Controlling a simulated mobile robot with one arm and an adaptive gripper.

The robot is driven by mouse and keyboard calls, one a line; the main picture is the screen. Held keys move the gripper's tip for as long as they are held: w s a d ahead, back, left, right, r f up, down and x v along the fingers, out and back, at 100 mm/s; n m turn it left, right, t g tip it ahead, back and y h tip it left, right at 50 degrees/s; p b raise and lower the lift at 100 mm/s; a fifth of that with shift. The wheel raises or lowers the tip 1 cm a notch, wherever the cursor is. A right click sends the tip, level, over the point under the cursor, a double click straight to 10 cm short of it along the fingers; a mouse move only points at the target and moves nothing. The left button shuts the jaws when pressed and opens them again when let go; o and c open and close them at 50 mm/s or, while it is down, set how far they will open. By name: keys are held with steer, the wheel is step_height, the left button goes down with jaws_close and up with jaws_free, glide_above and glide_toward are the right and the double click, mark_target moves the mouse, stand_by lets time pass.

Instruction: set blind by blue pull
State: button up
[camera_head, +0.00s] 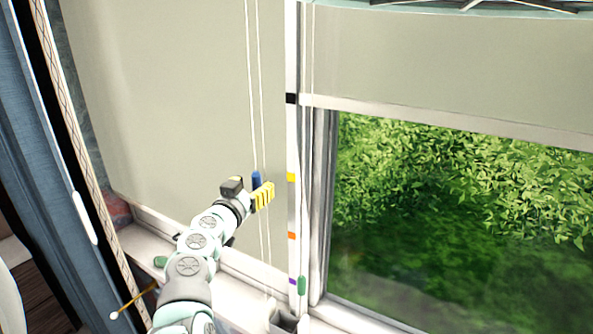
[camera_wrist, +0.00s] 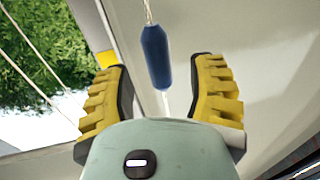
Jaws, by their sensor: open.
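The blue pull (camera_head: 257,179) hangs on a thin cord in front of the left blind (camera_head: 165,100), which is lowered nearly to the sill. In the wrist view the blue pull (camera_wrist: 155,57) hangs upright between and just beyond the two yellow fingertips. My gripper (camera_head: 262,194) is open at the pull, and its fingers (camera_wrist: 163,90) stand apart on either side with a gap to the pull. The pull's lower end lies partly behind the fingers in the head view. The right blind (camera_head: 450,70) is raised, its bottom bar (camera_head: 450,122) high above the sill.
A white post (camera_head: 292,210) with black, yellow, orange and purple marks stands right of my gripper. A green pull (camera_head: 301,286) hangs beside it. A blue curtain (camera_head: 30,150) and a patterned strip are at the left. A window sill (camera_head: 240,275) runs below.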

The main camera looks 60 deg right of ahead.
steer(key=shift+x, duration=1.25)
steer(key=shift+s, duration=0.1)
jaws_close()
